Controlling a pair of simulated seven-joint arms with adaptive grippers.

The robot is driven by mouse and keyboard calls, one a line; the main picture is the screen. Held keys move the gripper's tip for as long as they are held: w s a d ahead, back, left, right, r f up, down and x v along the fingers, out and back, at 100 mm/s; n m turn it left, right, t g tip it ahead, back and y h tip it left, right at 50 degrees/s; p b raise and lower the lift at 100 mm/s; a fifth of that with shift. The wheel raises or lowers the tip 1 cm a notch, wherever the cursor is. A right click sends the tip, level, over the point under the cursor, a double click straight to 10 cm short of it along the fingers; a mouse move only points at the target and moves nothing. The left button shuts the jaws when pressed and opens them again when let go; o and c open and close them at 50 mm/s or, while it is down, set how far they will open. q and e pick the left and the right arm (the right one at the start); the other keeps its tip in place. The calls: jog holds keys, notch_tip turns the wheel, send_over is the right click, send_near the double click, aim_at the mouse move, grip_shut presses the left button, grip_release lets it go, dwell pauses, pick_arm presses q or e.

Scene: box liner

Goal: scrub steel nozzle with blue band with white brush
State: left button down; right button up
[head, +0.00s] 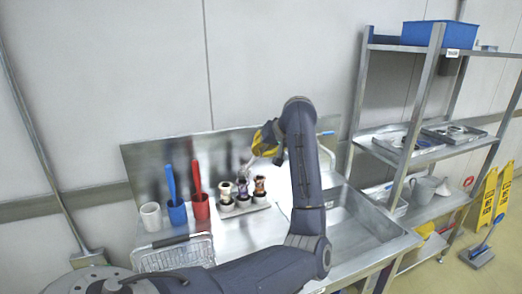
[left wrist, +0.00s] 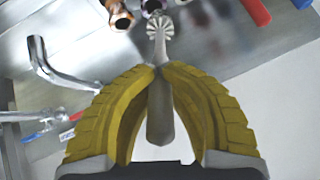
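My left gripper (head: 268,143) has yellow fingers and is above and behind the nozzle rack, near the back panel. In the left wrist view its fingers (left wrist: 158,72) are closed around the grey handle of the white brush (left wrist: 160,30), whose round bristle head points away from the fingers toward the nozzles. Three nozzles stand in a rack (head: 244,209). The middle nozzle (head: 242,187) looks steel with a purple-blue tint; its band is too small to read clearly. The right one (head: 259,186) is copper-coloured, the left one (head: 226,191) pale and dark. My right gripper is not in view.
A white cup (head: 151,217) looks empty. A wire basket (head: 175,256) is in front. A sink (head: 355,228) with a faucet (head: 329,156) and a shelf rack (head: 408,120) are to the right.

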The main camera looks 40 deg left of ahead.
pick_arm(q)
jog(key=shift+f, duration=0.45)
dwell(0.4)
jog(key=shift+d, duration=0.15)
jog(key=shift+s+d, duration=0.35)
jog(key=shift+d, duration=0.35)
jog(key=shift+f, duration=0.1)
dwell(0.4)
jog(key=shift+a, duration=0.15)
jog(key=shift+w+a, duration=0.35)
jog(key=shift+a, duration=0.35)
jog(key=shift+w+a, duration=0.3)
jog(key=shift+a, duration=0.4)
jog(key=shift+w+a, duration=0.1)
jog(key=shift+a, duration=0.05)
jog(key=shift+f, duration=0.1)
